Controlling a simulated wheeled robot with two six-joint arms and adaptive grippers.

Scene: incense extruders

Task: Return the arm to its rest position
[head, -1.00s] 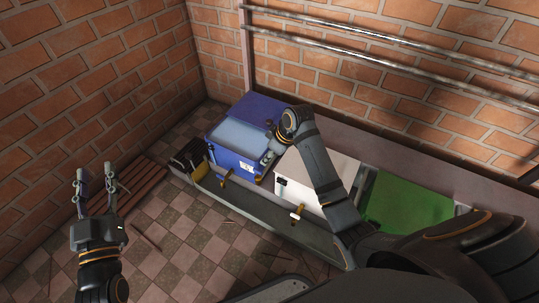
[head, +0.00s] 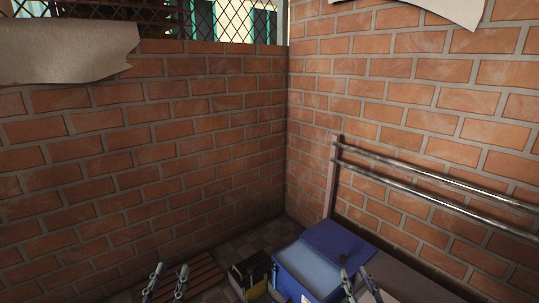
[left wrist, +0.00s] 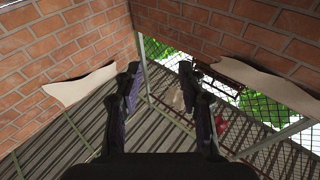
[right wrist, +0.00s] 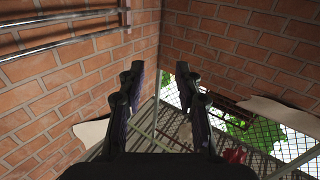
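My left gripper (head: 166,284) shows at the bottom left of the head view, fingers apart and pointing up, with nothing between them. Its open fingers also show in the left wrist view (left wrist: 160,85).
A dark box (head: 250,272) stands left of the blue machine, and a wooden slatted pallet (head: 200,275) lies by the left wall. Metal pipes (head: 430,180) run along the right brick wall. The space before the upper walls is clear.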

